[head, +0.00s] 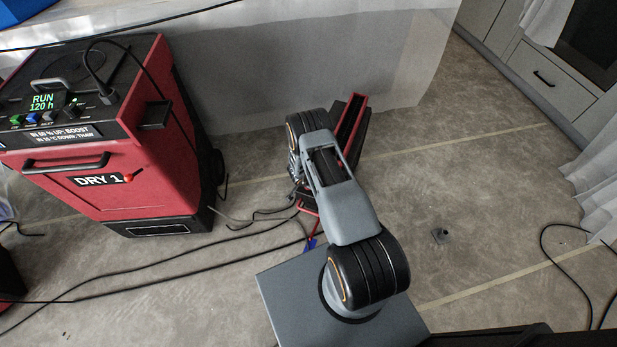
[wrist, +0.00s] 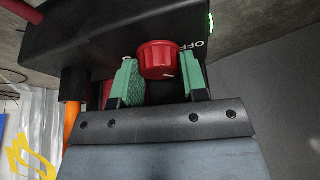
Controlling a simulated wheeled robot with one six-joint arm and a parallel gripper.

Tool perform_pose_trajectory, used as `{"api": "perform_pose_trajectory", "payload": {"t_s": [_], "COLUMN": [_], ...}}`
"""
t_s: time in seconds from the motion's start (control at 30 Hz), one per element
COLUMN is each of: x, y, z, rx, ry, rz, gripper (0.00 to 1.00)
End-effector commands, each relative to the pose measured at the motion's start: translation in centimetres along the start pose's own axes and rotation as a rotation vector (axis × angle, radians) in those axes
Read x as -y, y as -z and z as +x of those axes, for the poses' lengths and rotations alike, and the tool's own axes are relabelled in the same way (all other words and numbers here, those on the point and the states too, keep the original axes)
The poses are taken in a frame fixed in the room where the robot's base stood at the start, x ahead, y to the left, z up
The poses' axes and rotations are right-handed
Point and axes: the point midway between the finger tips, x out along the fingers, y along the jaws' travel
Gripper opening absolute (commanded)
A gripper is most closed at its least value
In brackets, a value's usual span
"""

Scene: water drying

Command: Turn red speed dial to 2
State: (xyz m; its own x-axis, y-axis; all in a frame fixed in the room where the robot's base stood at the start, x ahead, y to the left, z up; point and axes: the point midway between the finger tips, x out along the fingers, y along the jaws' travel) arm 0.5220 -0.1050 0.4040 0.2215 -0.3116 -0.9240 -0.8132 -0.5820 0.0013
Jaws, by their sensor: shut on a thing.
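The red speed dial (wrist: 157,58) sits on the face of a black housing (wrist: 90,35) in the wrist view. A white "OFF" label shows just right of it, and a small white pointer mark shows at the dial's lower right edge. My gripper (wrist: 162,75) has its two green-padded fingers on the left and right sides of the dial, shut on it. Other scale marks, including any 2, are hidden or too small to read. In the head view my arm reaches a red and black machine (head: 356,118); the dial and fingertips are hidden there.
A red dryer marked "DRY 1" (head: 100,180) stands at the left, its screen reading "RUN 120 h". Black cables (head: 150,285) cross the floor. Plastic sheeting (head: 260,80) hangs behind. Open floor (head: 480,200) lies at the right. A green light (wrist: 210,22) glows beside the dial.

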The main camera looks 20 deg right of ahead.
Motion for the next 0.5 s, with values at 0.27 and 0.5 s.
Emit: {"api": "perform_pose_trajectory", "payload": {"t_s": [0.27,0.5], "x": [0.24,0.34], "y": [0.22,0.24], "z": [0.18,0.21], "rx": [-0.006,-0.005], "ry": [-0.098,-0.173], "rz": [0.242,0.428], "gripper": [0.17,0.17]}}
